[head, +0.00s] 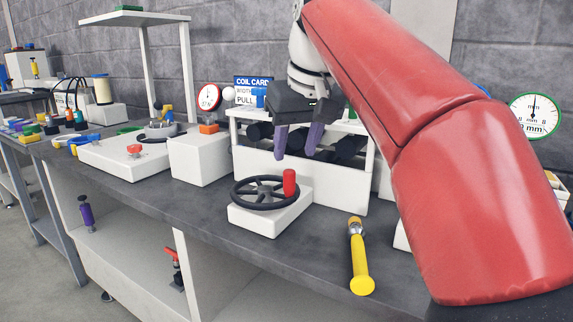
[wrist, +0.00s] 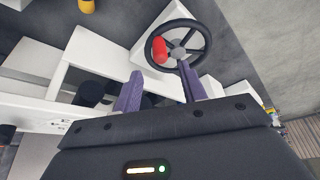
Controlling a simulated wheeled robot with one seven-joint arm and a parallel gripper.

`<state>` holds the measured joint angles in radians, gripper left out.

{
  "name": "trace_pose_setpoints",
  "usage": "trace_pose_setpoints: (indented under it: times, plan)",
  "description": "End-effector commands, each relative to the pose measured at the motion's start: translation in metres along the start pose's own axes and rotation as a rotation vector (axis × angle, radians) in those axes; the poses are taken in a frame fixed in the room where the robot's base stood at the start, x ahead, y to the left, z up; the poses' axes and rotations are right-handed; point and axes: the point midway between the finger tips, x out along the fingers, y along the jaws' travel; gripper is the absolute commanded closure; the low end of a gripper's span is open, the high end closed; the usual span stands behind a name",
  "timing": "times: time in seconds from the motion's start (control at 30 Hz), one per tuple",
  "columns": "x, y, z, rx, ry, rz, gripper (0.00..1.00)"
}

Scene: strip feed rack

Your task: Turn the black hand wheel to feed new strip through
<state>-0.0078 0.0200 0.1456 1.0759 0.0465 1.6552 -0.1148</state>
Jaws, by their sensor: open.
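The black hand wheel (head: 265,193) lies flat on a white block (head: 268,216) at the front of the bench. It has spokes and an upright red handle (head: 290,182) on the right of its rim. My gripper (head: 294,152) is open and empty, with purple fingers pointing down, above and behind the wheel in the head view. In the wrist view, the wheel (wrist: 180,42) and its red handle (wrist: 160,51) show beyond the fingers (wrist: 160,88). One finger overlaps the wheel's near rim there; I cannot tell contact, but the head view shows a gap.
Behind the wheel stands the white feed rack (head: 290,170) with dark rollers. A yellow-handled tool (head: 360,262) lies to the right. A white box (head: 200,157) stands to the left. Dark bench top (head: 190,198) in front of the box is clear.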

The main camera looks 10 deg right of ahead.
Motion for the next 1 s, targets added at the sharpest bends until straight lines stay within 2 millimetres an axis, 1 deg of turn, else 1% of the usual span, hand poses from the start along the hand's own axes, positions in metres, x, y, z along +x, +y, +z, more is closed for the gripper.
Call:
trace_pose_setpoints:
  times: [0.3, 0.4, 0.5, 0.63, 0.83, 0.87, 1.0]
  plan:
    - [0.05, 0.0, 0.002, 0.0, -0.003, 0.0, 0.58]
    - [0.062, 0.0, 0.001, 0.0, -0.002, 0.0, 0.58]
    - [0.071, 0.0, 0.001, 0.0, -0.002, 0.0, 0.58]
    - [0.075, 0.0, 0.001, 0.0, -0.001, 0.001, 0.58]
    - [0.075, 0.0, 0.001, 0.0, -0.001, 0.001, 0.58]
    - [0.075, 0.0, 0.001, 0.0, -0.001, 0.001, 0.6]
    - [0.075, 0.0, 0.001, 0.0, -0.001, 0.0, 0.78]
